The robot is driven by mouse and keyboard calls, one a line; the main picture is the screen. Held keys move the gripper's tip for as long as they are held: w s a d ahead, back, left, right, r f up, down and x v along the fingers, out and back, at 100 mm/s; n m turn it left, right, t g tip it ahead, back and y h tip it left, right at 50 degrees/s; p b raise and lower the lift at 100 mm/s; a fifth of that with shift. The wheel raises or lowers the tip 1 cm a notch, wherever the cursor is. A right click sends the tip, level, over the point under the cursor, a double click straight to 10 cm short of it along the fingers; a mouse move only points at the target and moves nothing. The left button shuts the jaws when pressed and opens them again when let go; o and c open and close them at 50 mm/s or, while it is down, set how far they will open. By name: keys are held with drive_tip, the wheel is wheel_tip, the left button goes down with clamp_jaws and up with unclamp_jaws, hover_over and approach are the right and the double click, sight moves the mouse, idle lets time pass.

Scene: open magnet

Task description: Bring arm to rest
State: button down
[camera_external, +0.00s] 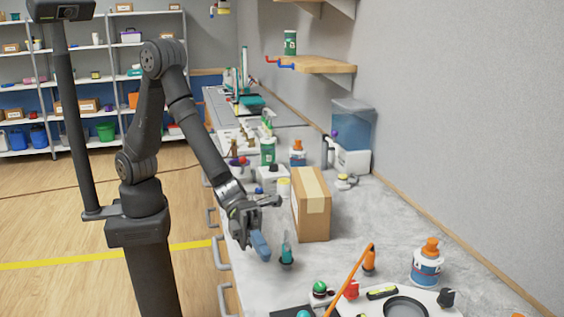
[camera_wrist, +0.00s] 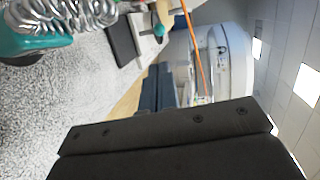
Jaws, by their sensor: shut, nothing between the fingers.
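My arm reaches down over the grey counter (camera_external: 350,215) in the external view. My gripper (camera_external: 260,243) hangs low above the counter, left of a small teal-handled item (camera_external: 286,250) in a dark round holder. It is shut and I see nothing held in it. The dark bolted part filling the bottom of the wrist view is mine. A teal object (camera_wrist: 38,38) with a shiny metal coil (camera_wrist: 65,14) is close at the upper left of that view.
A cardboard box (camera_external: 312,205) stands right behind my gripper. Bottles and small items crowd the counter beyond it. A wooden shelf (camera_external: 315,64) juts from the wall. The wooden floor at left is open.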

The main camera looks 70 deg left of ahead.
idle(0.5)
drive_tip(key=x, duration=1.4)
drive_tip(key=v, duration=1.4)
drive_tip(key=x, duration=1.4)
drive_tip(key=a, duration=0.6)
drive_tip(key=s+a+r+n+t, duration=0.1)
drive_tip(key=a+r, duration=0.2)
drive_tip(key=a, duration=1.1)
drive_tip(key=shift+s+a+r+y, duration=0.2)
drive_tip(key=shift+a+r+y, duration=0.15)
drive_tip(key=shift+y, duration=0.05)
